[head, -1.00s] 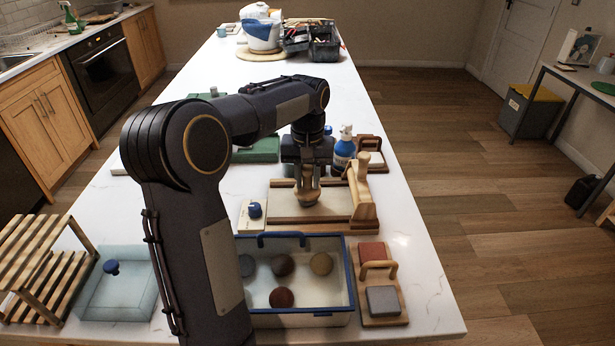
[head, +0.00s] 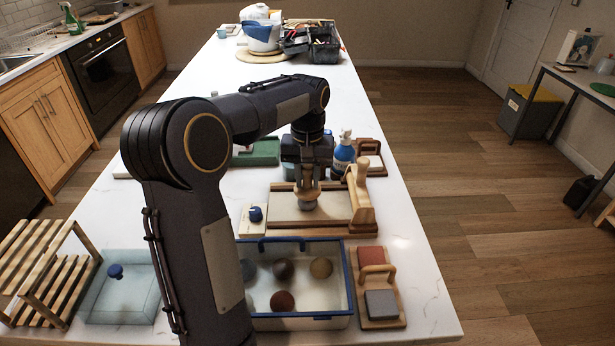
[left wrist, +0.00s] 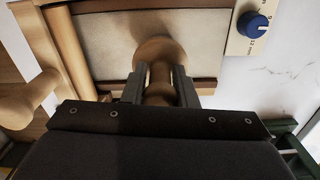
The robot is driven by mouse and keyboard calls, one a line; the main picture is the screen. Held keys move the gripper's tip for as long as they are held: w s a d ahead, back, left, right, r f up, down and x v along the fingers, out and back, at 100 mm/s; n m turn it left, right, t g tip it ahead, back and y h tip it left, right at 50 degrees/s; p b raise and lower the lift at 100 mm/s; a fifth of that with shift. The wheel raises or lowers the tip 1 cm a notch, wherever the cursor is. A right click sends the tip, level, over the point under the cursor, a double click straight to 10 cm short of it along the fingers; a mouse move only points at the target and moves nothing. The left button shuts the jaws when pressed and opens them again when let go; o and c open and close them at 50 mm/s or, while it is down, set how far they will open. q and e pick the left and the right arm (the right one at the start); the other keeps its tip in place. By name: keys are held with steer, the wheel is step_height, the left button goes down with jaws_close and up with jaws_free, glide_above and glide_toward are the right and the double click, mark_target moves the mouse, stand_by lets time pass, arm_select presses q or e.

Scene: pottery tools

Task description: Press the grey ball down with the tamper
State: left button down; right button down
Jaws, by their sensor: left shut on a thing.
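My left gripper (head: 308,180) is shut on the wooden tamper (head: 307,192) and holds it upright over the pale board (head: 280,208). In the left wrist view, the tamper's handle (left wrist: 160,88) is between the fingers and its round wooden base points at the board. My right gripper is not in view.
A blue-rimmed bin (head: 347,290) with several balls stands in front of the board. A blue knob on a small plate (head: 255,214) is left of the board. A wooden roller stand (head: 361,195) is close on its right, with a blue bottle (head: 343,156) behind.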

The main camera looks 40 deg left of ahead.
mark_target(307, 166)
arm_select(q)
steer(key=shift+f+b, duration=0.55)
steer(key=shift+f, duration=0.55)
steer(key=shift+r+p, duration=0.95)
steer(key=shift+r, duration=0.1)
step_height(307, 166, up, 5)
steer(key=p, duration=0.4)
steer(key=shift+p, duration=0.4)
steer(key=shift+r, duration=0.1)
